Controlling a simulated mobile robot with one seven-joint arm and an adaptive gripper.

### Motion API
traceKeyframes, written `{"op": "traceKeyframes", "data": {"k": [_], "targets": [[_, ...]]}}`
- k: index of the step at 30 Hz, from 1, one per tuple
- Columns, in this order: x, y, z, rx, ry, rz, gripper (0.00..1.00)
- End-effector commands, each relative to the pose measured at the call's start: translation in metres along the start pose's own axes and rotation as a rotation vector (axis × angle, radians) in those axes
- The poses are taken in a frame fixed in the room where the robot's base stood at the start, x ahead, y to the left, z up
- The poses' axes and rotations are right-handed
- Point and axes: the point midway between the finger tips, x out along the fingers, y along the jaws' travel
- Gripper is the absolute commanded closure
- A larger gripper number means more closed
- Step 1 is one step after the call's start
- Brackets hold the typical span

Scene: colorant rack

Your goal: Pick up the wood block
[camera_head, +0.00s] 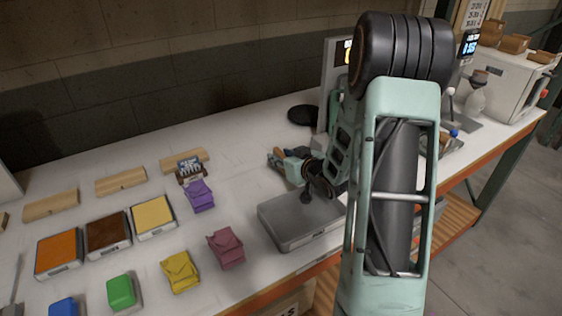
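Several pale wood blocks lie in a row along the back left of the table: one at the far left (51,205), one in the middle (121,181) and one farther right (184,160). The right one lies behind a small dark sign. My gripper (276,158) is above the table, to the right of the blocks and apart from them. It points left. Small orange-brown parts show at its tip; I cannot tell whether these belong to the fingers or to something held. The finger opening is too small to make out.
Trays of orange (59,251), brown (107,233) and yellow (153,216) colorant stand before the blocks. Purple (200,195), mauve (226,247), yellow and green pieces lie nearby. A grey scale-like box (300,218) sits below my gripper. A black disc (303,115) lies behind it.

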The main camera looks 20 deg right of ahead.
Motion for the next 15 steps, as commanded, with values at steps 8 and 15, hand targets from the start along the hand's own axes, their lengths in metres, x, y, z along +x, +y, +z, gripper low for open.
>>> {"op": "traceKeyframes", "data": {"k": [8,15], "targets": [[0.0010,0.0000,0.0000,0.000,0.000,0.000,0.73],[0.0009,0.0001,0.0000,0.000,0.000,0.000,0.99]]}}
